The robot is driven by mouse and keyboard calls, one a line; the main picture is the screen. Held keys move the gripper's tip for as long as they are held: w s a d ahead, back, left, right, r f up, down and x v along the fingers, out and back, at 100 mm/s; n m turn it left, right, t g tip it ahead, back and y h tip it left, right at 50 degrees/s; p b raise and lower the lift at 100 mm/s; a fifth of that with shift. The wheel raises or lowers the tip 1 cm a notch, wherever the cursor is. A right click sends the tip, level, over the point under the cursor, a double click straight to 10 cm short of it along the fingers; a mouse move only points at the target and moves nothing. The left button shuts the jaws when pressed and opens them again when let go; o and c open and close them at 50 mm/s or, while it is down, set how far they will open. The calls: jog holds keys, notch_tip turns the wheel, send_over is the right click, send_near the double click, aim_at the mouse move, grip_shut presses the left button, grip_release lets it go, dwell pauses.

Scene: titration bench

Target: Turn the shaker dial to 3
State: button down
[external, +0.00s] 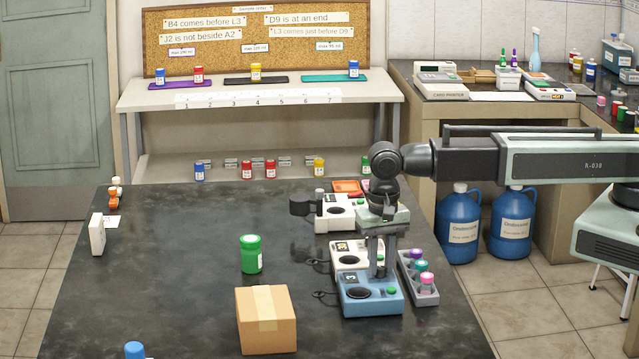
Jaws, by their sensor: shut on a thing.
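A blue bench device (362,306) with a round dark plate, a small display and a green button stands on the dark table. It looks like the shaker, though no readable name shows. My gripper (381,274) points straight down at the back right of this device, beside its display. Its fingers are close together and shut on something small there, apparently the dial. The fingers hide the dial, so its setting cannot be read.
A similar white device (349,256) stands right behind, and another white unit (337,222) farther back. A grey rack (424,294) with coloured caps is close on the right. A cardboard box (266,322) and a green jar (251,254) stand left. The table's left part is mostly clear.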

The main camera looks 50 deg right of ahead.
aim_at(381, 268)
dwell(0.3)
jog(key=c, duration=1.2)
grip_release()
notch_tip(381, 268, up, 8)
jog(key=p, duration=0.8)
jog(key=shift+f, duration=0.1)
